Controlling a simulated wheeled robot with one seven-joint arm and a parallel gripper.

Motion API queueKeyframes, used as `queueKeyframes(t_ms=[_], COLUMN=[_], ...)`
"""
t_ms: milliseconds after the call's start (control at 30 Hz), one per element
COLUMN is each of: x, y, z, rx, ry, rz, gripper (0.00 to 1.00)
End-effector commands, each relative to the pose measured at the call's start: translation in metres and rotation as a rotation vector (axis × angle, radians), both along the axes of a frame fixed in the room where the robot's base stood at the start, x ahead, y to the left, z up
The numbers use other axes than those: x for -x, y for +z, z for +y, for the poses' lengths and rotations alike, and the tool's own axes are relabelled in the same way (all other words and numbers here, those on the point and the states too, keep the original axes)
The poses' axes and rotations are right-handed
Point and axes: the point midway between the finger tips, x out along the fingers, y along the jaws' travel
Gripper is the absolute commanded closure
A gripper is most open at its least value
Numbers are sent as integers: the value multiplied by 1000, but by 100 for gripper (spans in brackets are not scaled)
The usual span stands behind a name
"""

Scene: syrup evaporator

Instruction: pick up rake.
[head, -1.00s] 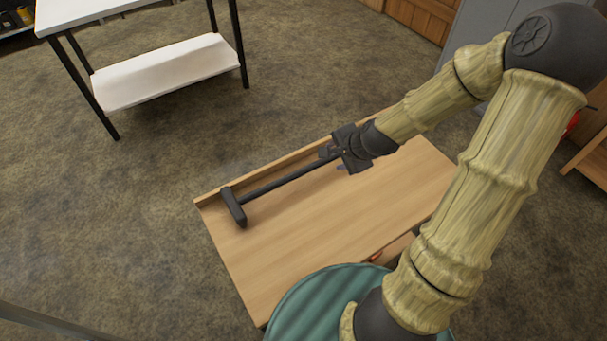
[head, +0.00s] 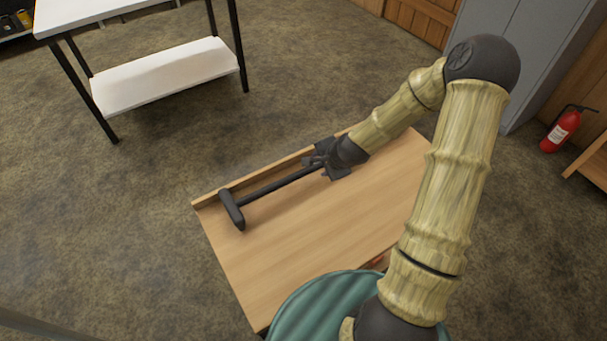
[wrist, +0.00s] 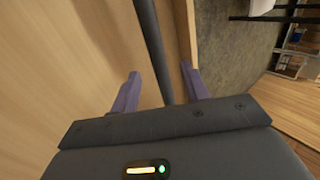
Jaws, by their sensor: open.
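The rake (head: 280,185) is a dark rod with a short thick crosspiece at its left end, lying on a light wooden bench top (head: 320,240) along its raised back ledge. My gripper (head: 316,162) is at the right end of the rod, low over the bench. In the wrist view the rake's rod (wrist: 155,45) runs between the two open purple fingers of my gripper (wrist: 160,88), apart from both. The right finger is close to the ledge. The rod's near end is hidden behind the gripper body.
The wooden ledge (head: 270,174) borders the bench's far edge. A white table with a lower shelf (head: 165,75) stands at the back left. A red fire extinguisher (head: 560,130) and a grey cabinet (head: 520,50) are at the right.

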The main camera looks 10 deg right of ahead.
Motion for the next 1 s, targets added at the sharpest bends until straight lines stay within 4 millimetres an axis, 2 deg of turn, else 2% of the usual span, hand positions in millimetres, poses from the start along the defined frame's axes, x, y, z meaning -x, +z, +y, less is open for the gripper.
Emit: queueKeyframes(t_ms=[333, 700, 1000], x=[-1, -25, -28], y=[-2, -42, -45], z=[0, 4, 5], rx=[0, -2, 0], ry=[-1, 0, -1], rz=[1, 2, 1], gripper=[54, 54, 54])
